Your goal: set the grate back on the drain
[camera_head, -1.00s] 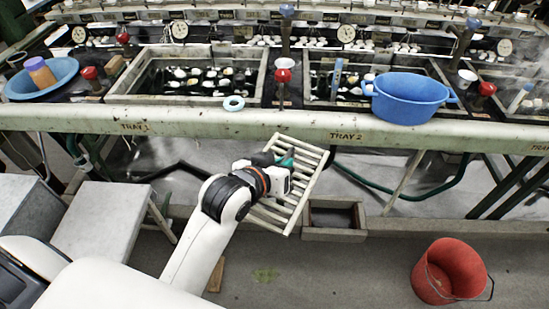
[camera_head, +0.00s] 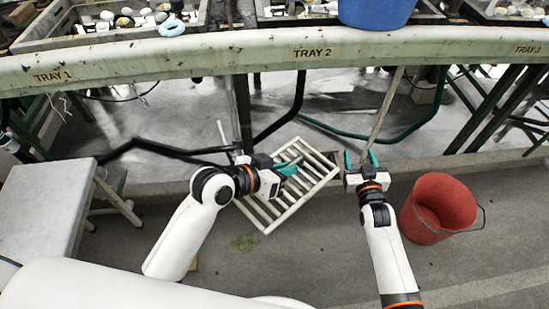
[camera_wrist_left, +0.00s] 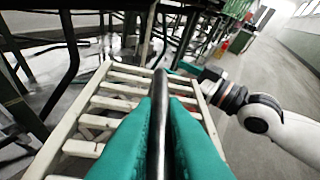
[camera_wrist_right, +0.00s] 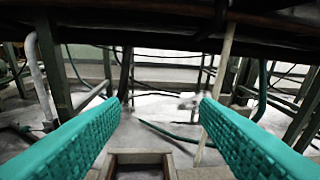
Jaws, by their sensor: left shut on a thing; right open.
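The pale slatted grate (camera_head: 303,202) hangs tilted in front of my base in the head view. My left gripper (camera_head: 289,166) is shut on it. In the left wrist view the green fingers close on a dark bar, with the grate's slats (camera_wrist_left: 105,103) spread behind them. My right gripper (camera_head: 361,160) is open and empty, just right of the grate and apart from it. The drain's rim (camera_wrist_right: 140,157) shows at the bottom of the right wrist view, between the open fingers.
A red bucket (camera_head: 437,205) stands on the floor right of my right gripper. The basin bench (camera_head: 200,62) crosses above, with hoses and legs beneath. A grey box-like stand (camera_head: 45,205) is at the left. Floor in front is mostly clear.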

